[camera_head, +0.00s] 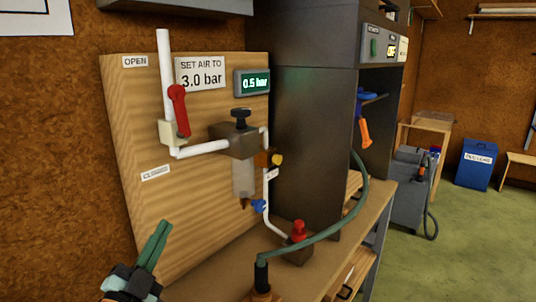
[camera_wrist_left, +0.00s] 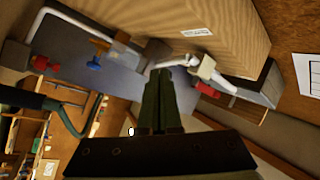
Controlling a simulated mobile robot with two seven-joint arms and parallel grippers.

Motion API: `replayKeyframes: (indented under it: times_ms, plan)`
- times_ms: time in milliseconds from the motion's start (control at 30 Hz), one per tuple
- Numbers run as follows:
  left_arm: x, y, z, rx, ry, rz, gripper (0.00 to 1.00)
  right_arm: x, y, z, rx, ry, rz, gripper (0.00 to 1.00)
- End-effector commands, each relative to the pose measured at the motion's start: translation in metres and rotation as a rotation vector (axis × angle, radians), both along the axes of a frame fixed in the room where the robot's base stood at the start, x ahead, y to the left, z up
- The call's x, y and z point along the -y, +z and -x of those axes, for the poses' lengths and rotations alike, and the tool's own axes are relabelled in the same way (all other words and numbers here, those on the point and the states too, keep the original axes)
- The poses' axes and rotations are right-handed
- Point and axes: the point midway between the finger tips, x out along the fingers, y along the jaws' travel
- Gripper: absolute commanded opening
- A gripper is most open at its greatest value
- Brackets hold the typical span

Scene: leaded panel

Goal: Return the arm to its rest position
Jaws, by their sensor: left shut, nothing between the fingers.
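My left gripper (camera_head: 157,243) is low at the left in the head view, in front of the wooden panel (camera_head: 125,110). Its two fingers are together with nothing between them. In the left wrist view the shut fingers (camera_wrist_left: 160,90) point toward the panel (camera_wrist_left: 225,45) and stand apart from the fittings. The panel carries a red lever (camera_head: 179,110) on a white pipe (camera_head: 164,70), a regulator with a black knob (camera_head: 241,116), and a display (camera_head: 252,83) reading 0.5 bar. A sign (camera_head: 201,74) says to set air to 3.0 bar. My right gripper is not in view.
A dark cabinet (camera_head: 305,130) stands right of the panel. A green hose (camera_head: 340,222) arches over the bench (camera_head: 225,275), near a red-topped fitting (camera_head: 298,231). A blue bin (camera_head: 476,167) stands far right. Green floor (camera_head: 470,240) lies open at right.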

Motion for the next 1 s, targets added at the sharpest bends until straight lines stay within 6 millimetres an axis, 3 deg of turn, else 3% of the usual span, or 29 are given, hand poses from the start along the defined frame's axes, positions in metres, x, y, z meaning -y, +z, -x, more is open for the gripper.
replayKeyframes:
  times_ms: [33,100,267,400,500,600,700,800,1000]
  plan:
    - [0.000,-0.042,0.001,-0.110,-0.005,0.054,0.00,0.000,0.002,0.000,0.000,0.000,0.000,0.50]
    - [0.000,-0.095,0.008,-0.247,-0.009,0.130,0.00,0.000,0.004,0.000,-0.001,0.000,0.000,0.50]
    - [0.004,-0.212,0.047,-0.551,0.004,0.303,0.00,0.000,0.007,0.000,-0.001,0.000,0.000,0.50]
    - [0.011,-0.300,0.104,-0.797,0.039,0.452,0.00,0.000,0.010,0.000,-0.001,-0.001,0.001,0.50]
    - [0.017,-0.349,0.149,-0.945,0.073,0.548,0.00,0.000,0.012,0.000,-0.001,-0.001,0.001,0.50]
    - [0.022,-0.382,0.189,-1.059,0.106,0.624,0.00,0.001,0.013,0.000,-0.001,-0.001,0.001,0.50]
    - [0.026,-0.402,0.217,-1.132,0.131,0.675,0.00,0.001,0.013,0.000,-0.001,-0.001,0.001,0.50]
    - [0.028,-0.412,0.231,-1.167,0.143,0.700,0.00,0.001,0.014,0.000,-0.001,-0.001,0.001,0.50]
    - [0.029,-0.414,0.234,-1.175,0.146,0.706,0.00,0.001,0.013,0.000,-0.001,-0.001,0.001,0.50]
